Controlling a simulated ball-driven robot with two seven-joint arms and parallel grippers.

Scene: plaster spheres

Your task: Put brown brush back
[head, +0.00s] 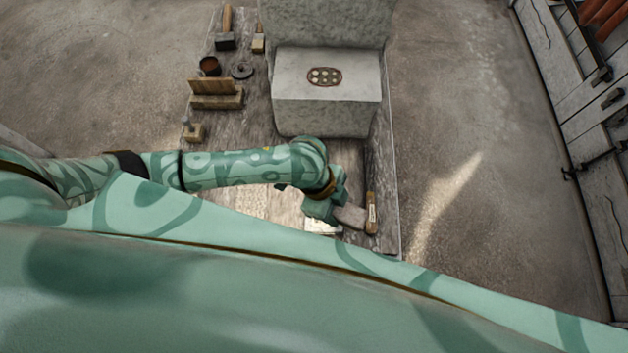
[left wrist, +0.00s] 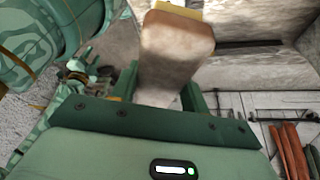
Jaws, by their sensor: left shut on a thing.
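My left gripper (head: 338,212) is low over the right front part of the workbench and is shut on the brown brush (head: 350,216). The brush's grey-brown block points to the right, away from the gripper. In the left wrist view the brush (left wrist: 176,48) rises from between the fingers, wider at its outer end, with a yellowish strip there. A narrow brown wooden piece with a pale label (head: 371,212) is at the brush's outer end in the head view; I cannot tell whether it is part of the brush.
Floor is open to the right.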

